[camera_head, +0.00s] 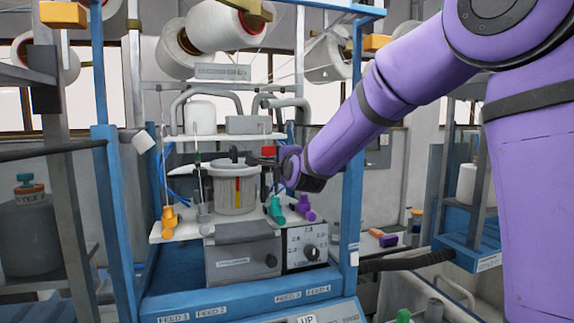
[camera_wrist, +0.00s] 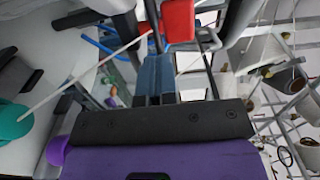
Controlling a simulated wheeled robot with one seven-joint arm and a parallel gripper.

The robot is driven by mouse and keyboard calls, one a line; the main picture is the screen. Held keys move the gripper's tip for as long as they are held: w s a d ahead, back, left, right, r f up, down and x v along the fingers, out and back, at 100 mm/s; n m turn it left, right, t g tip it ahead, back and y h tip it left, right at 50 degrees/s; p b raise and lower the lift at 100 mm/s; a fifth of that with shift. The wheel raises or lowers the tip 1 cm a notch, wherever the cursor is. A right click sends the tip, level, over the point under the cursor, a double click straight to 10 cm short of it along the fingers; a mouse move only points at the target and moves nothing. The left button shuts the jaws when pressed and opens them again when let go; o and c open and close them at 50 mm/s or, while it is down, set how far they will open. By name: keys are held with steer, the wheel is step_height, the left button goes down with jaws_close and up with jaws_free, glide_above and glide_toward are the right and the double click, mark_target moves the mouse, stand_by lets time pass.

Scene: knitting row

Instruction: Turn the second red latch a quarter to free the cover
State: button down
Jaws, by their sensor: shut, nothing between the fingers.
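A red latch (camera_head: 268,151) shows in the head view at the right of the white canister (camera_head: 236,190), near the edge of the upper white shelf. In the wrist view the red latch (camera_wrist: 179,20) is a block at the top, just beyond my fingers. My gripper (camera_head: 262,161) reaches in from the right, just below and beside the red latch. In the wrist view my gripper's fingers (camera_wrist: 155,72) are shut and hold nothing. Whether they touch the latch I cannot tell. Only one red latch shows clearly; the cover is not clearly identifiable, and my gripper hides part of the area.
Orange (camera_head: 169,220), teal (camera_head: 275,209) and purple (camera_head: 304,207) fittings line the lower shelf. A grey box (camera_head: 243,262) and a dial panel (camera_head: 307,248) sit below. Grey pipes and yarn spools crowd above.

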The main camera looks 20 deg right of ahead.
steer(key=shift+w, duration=0.75)
steer(key=shift+w+d, duration=0.25)
steer(key=shift+d, duration=0.05)
stand_by(0.4)
steer(key=shift+w+d, duration=0.25)
steer(key=shift+w, duration=0.6)
steer(key=shift+w+d, duration=0.25)
steer(key=shift+w, duration=0.55)
steer(key=shift+w+a, duration=0.1)
steer(key=shift+w, duration=0.25)
steer(key=s, duration=1.1)
